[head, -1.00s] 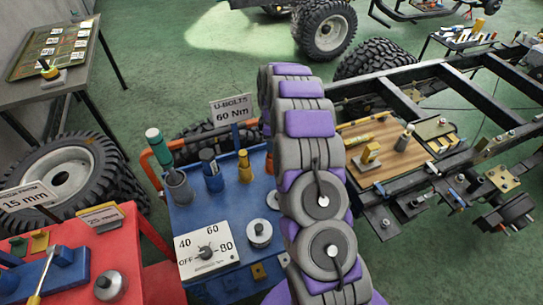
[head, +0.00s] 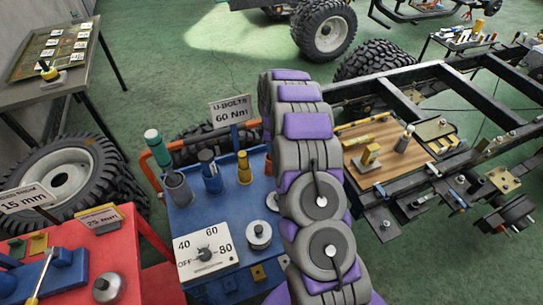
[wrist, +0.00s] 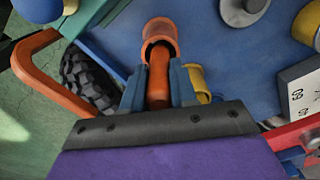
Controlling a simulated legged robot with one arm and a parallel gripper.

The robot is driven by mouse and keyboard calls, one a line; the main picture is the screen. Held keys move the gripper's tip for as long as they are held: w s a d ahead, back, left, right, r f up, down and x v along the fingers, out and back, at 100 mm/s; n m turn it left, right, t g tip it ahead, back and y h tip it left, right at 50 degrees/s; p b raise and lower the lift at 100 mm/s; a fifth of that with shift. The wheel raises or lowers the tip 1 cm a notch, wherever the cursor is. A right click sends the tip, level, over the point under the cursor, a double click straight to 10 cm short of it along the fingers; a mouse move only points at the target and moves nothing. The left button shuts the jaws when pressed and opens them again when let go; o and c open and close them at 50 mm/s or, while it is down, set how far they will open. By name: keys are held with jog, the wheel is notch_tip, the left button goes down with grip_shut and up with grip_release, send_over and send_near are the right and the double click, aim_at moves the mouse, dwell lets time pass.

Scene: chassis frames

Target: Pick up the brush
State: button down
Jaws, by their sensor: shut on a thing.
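In the wrist view, my gripper (wrist: 157,82) has its two blue-grey fingers closed on an orange-brown handle. I take this to be the brush (wrist: 158,68). One end of it runs into or behind a round orange cup-like part (wrist: 160,32), and I cannot tell whether that is the brush's own end or a holder. No bristles show. In the head view, my own arm covers the gripper and the brush. The blue cart top (head: 222,215) lies below and beside the arm.
The cart carries a green-handled tool (head: 153,144) in a grey cup (head: 178,188), blue and yellow pieces, a dial panel (head: 206,252) and a round weight (head: 259,234). An orange rail (wrist: 35,55) and a tyre (wrist: 86,75) are close in the wrist view. The chassis frame (head: 415,85) is to the right.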

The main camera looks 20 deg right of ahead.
jog(key=shift+r, duration=0.1)
notch_tip(320, 180, up, 18)
jog(key=p, duration=0.2)
dwell(0.6)
dwell(0.3)
dwell(0.4)
